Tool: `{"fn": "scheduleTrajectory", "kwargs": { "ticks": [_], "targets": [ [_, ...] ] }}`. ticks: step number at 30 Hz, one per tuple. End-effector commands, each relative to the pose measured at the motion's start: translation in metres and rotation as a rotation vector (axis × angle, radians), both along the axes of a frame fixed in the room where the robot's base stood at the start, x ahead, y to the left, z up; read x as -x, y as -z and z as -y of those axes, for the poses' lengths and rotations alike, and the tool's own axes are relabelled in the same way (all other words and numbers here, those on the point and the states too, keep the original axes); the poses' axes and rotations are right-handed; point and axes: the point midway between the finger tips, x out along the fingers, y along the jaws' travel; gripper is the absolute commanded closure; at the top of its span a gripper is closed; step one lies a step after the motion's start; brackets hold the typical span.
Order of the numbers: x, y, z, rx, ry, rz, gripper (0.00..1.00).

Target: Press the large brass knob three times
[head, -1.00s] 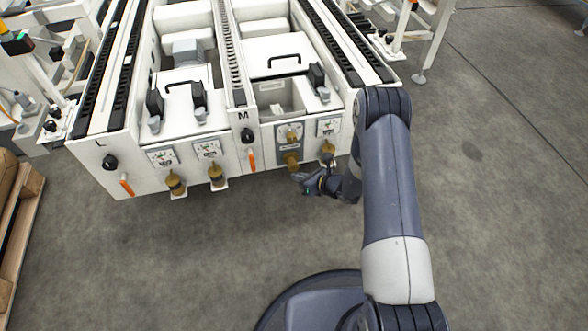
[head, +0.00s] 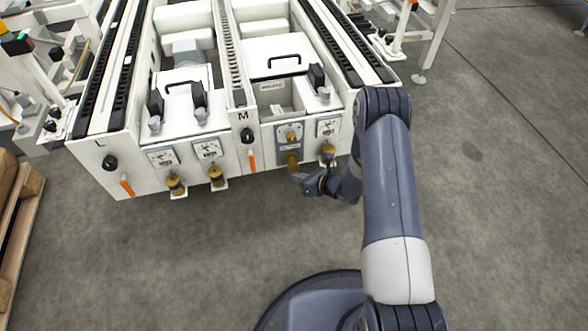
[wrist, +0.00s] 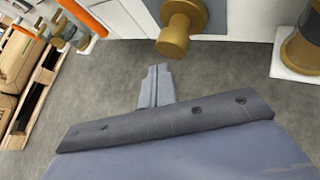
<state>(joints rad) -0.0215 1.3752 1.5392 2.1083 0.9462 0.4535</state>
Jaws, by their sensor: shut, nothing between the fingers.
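The large brass knob (head: 291,160) sticks out from a grey plate on the front of the white machine, right of the letter M. It shows at the top of the wrist view (wrist: 178,33) as a round brass cylinder on a wider collar. My gripper (head: 298,177) is just in front of and below the knob. In the wrist view its fingers (wrist: 156,72) are together and empty, pointing towards the machine. Their tips appear just below and left of the knob's face, with a gap in the picture; I cannot tell the depth.
Other brass fittings sit on the front: one to the right (head: 328,150), with two more (head: 216,176) further left. Orange handles (head: 252,160) hang near the letters. A pallet with boxes (head: 20,215) stands at the left. The floor in front is clear.

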Motion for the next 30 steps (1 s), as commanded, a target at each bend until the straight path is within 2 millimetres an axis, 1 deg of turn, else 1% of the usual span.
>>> {"fn": "scheduleTrajectory", "kwargs": {
  "ticks": [18,30],
  "targets": [
    [-0.0003,0.0002,-0.0001,0.000,0.000,0.000,1.00],
    [-0.0082,-0.0002,-0.0024,0.000,0.000,0.000,1.00]
  ]
}}
